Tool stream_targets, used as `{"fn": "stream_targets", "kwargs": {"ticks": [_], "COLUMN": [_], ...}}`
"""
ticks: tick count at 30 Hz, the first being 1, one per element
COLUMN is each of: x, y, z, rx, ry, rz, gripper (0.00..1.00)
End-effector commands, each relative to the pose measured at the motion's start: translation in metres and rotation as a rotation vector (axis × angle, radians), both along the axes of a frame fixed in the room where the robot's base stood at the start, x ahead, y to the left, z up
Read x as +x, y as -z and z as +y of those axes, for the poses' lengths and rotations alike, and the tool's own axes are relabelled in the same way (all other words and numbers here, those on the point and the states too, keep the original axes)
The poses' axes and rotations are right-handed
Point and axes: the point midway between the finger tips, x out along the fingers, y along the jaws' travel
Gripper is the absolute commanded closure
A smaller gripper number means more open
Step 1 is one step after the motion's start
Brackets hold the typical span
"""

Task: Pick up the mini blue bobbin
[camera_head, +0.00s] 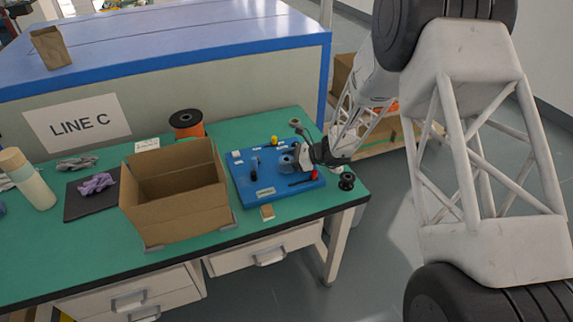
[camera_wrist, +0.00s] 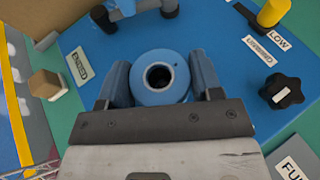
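The mini blue bobbin (camera_wrist: 160,78) shows in the wrist view as a round blue piece with a dark centre hole, over the blue board (camera_wrist: 225,75). My gripper (camera_wrist: 160,65) has one blue-grey finger on each side of it. The fingers look very close to its sides, but I cannot tell whether they press on it. In the head view my gripper (camera_head: 288,159) is low over the right part of the blue board (camera_head: 240,190), and the bobbin cannot be made out clearly there.
A black knob (camera_wrist: 280,91) and yellow handle (camera_wrist: 271,13) are to the right. A blue fixture with black feet (camera_wrist: 140,9) is ahead. A wooden block (camera_wrist: 47,84) lies left. An open cardboard box (camera_head: 175,215) stands left of the board; an orange spool (camera_head: 187,123) is behind.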

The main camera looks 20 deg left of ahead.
Motion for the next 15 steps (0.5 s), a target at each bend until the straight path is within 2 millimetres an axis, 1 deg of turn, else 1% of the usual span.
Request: {"fn": "stream_targets", "kwargs": {"ticks": [1,3,15], "x": [0.0,0.0,0.0001], "y": [0.0,-0.0001,-0.0039], "z": [0.0,0.0,0.0], "rx": [0.0,0.0,0.0], "ry": [0.0,0.0,0.0], "rz": [0.0,0.0,-0.001], "gripper": [0.56,0.65,0.65]}}
